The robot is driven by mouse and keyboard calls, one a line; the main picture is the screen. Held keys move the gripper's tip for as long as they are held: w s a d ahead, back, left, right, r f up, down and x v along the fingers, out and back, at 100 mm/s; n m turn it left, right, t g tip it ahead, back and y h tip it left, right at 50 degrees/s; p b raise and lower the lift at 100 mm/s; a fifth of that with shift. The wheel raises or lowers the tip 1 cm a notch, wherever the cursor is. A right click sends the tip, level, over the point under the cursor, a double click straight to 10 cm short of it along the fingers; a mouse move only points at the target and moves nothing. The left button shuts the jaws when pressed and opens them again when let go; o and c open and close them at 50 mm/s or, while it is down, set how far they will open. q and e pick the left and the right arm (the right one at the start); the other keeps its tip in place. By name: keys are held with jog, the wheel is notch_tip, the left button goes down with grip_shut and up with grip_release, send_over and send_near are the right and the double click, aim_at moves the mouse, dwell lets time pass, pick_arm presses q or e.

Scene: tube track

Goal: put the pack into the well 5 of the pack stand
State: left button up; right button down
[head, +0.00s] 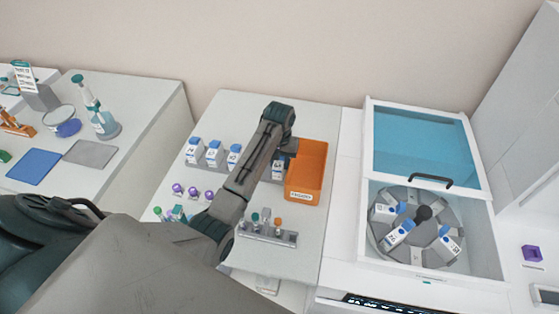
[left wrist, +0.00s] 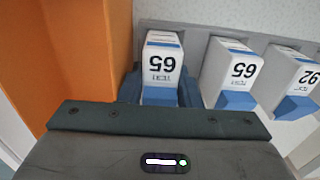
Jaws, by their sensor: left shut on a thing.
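The held pack (left wrist: 162,68), white with a blue end and a printed number label, is between the dark fingers of my left gripper (left wrist: 160,92) in the left wrist view. In the head view this pack (head: 279,166) shows partly beside the orange bin, and my left gripper (head: 281,152) is over it, partly hidden by my arm. The grey pack stand (head: 203,164) holds other packs, including a nearby pack (left wrist: 232,72) and another pack (left wrist: 290,80). The held pack is at the bin-side end of the stand; I cannot tell whether it is fully seated.
The orange bin (head: 307,168) stands close beside the held pack. A small tube rack (head: 268,234) is nearer the front, with purple-capped tubes (head: 192,192) to its left. To the right is a machine with a rotor (head: 424,212) holding several packs under a raised blue lid (head: 425,145).

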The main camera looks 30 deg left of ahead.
pick_arm(q)
jog(key=o, duration=1.1)
jog(key=shift+o, duration=0.6)
jog(key=shift+a, duration=0.15)
